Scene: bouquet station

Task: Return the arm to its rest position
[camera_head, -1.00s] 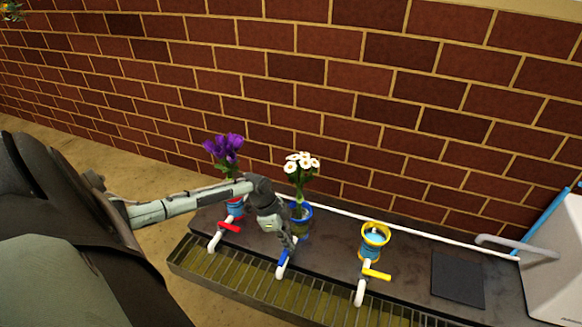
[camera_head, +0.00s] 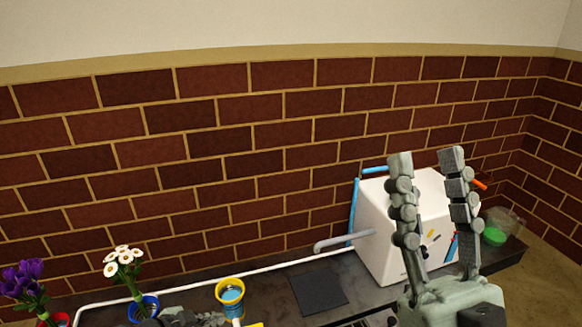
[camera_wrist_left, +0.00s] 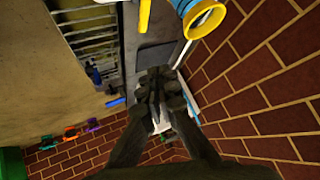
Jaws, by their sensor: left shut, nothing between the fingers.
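My left gripper (camera_head: 212,320) shows only partly at the bottom edge of the head view, low between the blue vase (camera_head: 148,303) and the yellow-rimmed vase (camera_head: 231,292). In the left wrist view its fingers (camera_wrist_left: 160,82) are shut together with nothing between them. My right gripper (camera_head: 426,160) stands upright at the right, in front of the white box (camera_head: 380,225). Its two fingers are apart and empty.
White daisies (camera_head: 123,260) stand in the blue vase, purple flowers (camera_head: 22,280) in a red one at the left. A dark square pad (camera_head: 318,290) and a grey spout (camera_head: 340,240) lie right of the yellow-rimmed vase. A green-topped object (camera_head: 494,236) sits far right. A brick wall stands behind.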

